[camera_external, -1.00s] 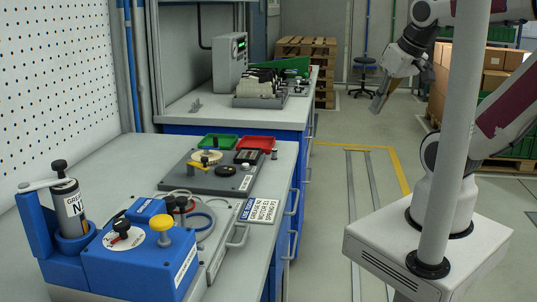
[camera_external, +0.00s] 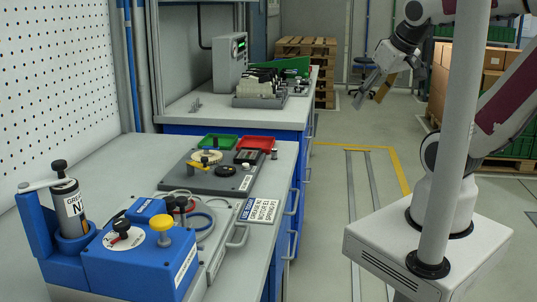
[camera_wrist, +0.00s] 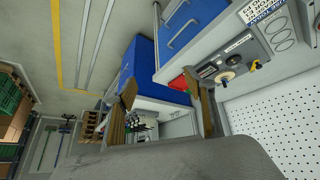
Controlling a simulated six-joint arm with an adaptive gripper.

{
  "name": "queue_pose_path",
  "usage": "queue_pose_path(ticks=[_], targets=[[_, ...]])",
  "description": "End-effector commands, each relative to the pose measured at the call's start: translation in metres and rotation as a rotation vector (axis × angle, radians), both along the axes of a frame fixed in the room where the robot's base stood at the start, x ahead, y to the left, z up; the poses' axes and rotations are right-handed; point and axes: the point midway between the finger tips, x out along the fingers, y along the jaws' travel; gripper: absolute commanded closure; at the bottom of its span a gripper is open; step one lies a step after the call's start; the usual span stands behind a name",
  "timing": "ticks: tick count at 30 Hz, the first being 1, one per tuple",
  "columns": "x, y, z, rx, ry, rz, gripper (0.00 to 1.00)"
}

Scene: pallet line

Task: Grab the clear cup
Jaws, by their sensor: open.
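I cannot make out a clear cup in either view. My gripper (camera_external: 369,98) is in the air to the right of the benches in the external view, above the floor, with its fingers pointing down and apart. In the wrist view my gripper (camera_wrist: 167,105) is open, with a tan finger on each side and nothing held between them. Bench fronts and items on the benches show beyond the fingers.
The near bench (camera_external: 130,158) holds a blue fixture (camera_external: 140,262), a grey panel (camera_external: 222,180), a green tray (camera_external: 217,141) and a red tray (camera_external: 255,142). The far bench holds a grey rack (camera_external: 262,101). The floor (camera_external: 335,185) beside the benches is clear.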

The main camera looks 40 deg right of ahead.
Motion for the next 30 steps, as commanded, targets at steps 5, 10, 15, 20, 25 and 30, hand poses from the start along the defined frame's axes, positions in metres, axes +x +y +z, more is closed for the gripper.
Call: queue_pose_path(ticks=[5, 10, 15, 20, 25, 30], targets=[[0.047, -0.008, 0.014, -0.071, -0.078, 0.031, 0.46], [0.097, -0.008, 0.030, -0.137, -0.171, 0.084, 0.46], [0.146, 0.000, 0.044, -0.189, -0.260, 0.154, 0.46], [0.189, 0.017, 0.054, -0.224, -0.343, 0.236, 0.46], [0.232, 0.043, 0.060, -0.246, -0.427, 0.339, 0.46], [0.268, 0.076, 0.061, -0.251, -0.504, 0.455, 0.46]])
